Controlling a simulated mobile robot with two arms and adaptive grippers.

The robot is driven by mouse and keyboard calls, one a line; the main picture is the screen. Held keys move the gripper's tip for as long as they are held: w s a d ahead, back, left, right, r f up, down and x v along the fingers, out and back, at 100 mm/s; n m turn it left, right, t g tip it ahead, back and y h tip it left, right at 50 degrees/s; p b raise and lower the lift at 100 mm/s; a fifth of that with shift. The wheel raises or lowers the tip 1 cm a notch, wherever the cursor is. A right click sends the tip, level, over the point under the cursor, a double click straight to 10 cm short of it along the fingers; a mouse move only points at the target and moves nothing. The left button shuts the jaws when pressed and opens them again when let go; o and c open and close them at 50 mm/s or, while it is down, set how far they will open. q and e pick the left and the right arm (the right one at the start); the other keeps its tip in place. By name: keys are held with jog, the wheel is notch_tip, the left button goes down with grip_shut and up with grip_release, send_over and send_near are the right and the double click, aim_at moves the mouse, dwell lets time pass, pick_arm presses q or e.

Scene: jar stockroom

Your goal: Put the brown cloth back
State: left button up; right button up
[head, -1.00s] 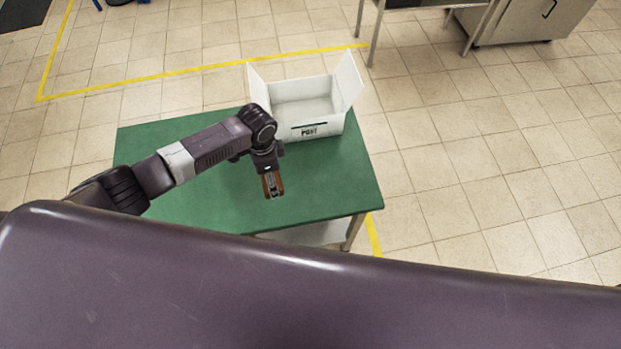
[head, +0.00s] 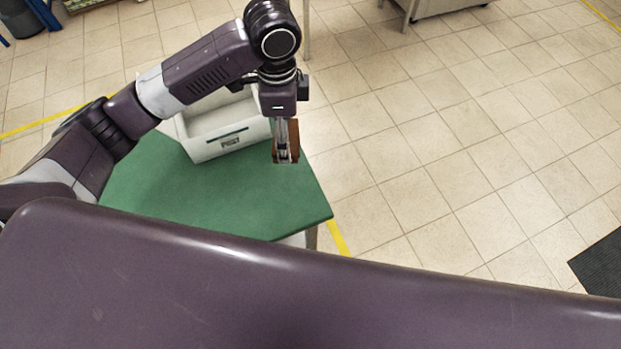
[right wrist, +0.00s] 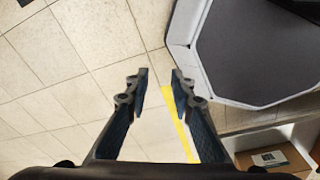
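No brown cloth can be made out for certain. The finger gap is too small to read. My right gripper (right wrist: 160,82) is open in the right wrist view, with nothing between its fingers, above the tiled floor. It is out of the head view.
Tiled floor lies open to the right.

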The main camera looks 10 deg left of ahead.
pick_arm(q)
jog(key=shift+d+f, duration=0.1)
jog(key=shift+f, duration=0.15)
notch_tip(320, 180, down, 6)
jog(key=p, duration=0.1)
send_over(292, 184)
notch_tip(292, 184, down, 8)
jog(key=shift+f, duration=0.25)
jog(key=shift+f+p, duration=0.35)
jog(key=shift+f, duration=2)
pick_arm(e)
jog(key=shift+s+a+r, duration=0.4)
jog(key=shift+a+r, duration=0.05)
jog(key=shift+r, duration=0.2)
pick_arm(q)
jog(key=shift+f, duration=0.1)
jog(key=o, duration=1)
pick_arm(e)
jog(key=shift+a, duration=0.2)
